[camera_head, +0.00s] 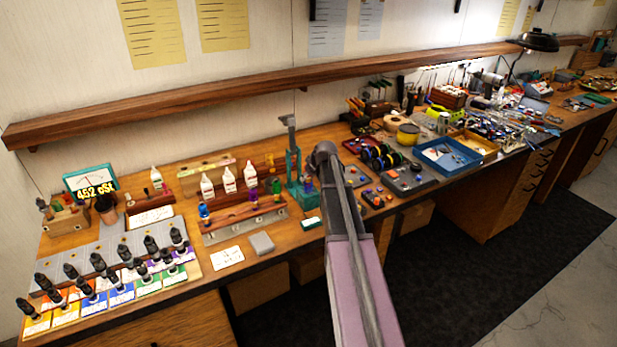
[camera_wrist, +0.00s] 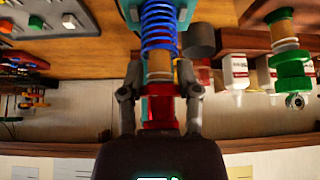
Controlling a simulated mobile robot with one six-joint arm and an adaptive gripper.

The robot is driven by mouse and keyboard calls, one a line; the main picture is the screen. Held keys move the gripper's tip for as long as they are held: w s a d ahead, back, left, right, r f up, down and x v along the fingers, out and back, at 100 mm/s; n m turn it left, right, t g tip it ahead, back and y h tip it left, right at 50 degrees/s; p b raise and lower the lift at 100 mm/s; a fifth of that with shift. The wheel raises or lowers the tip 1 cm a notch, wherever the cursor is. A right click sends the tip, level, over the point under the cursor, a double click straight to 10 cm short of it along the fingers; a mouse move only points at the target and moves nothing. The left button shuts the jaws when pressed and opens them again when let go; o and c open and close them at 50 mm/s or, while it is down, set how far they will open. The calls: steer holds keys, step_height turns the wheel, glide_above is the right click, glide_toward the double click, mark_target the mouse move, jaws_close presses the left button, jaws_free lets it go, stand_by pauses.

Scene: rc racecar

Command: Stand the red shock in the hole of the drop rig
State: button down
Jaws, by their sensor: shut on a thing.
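In the wrist view my gripper (camera_wrist: 160,90) is shut on the red shock (camera_wrist: 160,112), with a finger on each side of its red part. The wrist picture is upside down. A tan section and a blue coil spring (camera_wrist: 158,30) run in line with the red part; I cannot tell whether the coil belongs to it. The teal drop rig (camera_wrist: 133,8) is behind the coil, its hole hidden. In the head view the teal drop rig (camera_head: 293,165) stands on the bench just left of my arm's end, which hides my gripper.
A green shock (camera_wrist: 292,78) and white bottles (camera_wrist: 236,75) stand beside the held shock in the wrist view. The head view shows a wooden rack (camera_head: 240,213) left of the rig, and a blue tray (camera_head: 447,157) and clutter to the right. A shelf (camera_head: 200,102) runs along the wall.

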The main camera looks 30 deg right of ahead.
steer(key=shift+f+b, duration=1.05)
steer(key=shift+f, duration=0.05)
steer(key=shift+c, duration=1.2)
jaws_free()
steer(key=shift+r, duration=0.15)
step_height(320, 180, up, 10)
steer(key=p, duration=1)
steer(key=s+a+r+m+g+p, duration=0.1)
steer(key=s+a, duration=0.3)
steer(key=a, duration=0.9)
steer(key=s+a+r+m+p, duration=0.1)
steer(key=s+a, duration=0.4)
steer(key=a, duration=0.7)
steer(key=shift+a+r+m+g+h+p, duration=0.35)
steer(key=shift+m+p, duration=0.25)
steer(key=shift+p, duration=0.55)
steer(key=shift+s+f, duration=0.15)
steer(key=shift+f, duration=0.05)
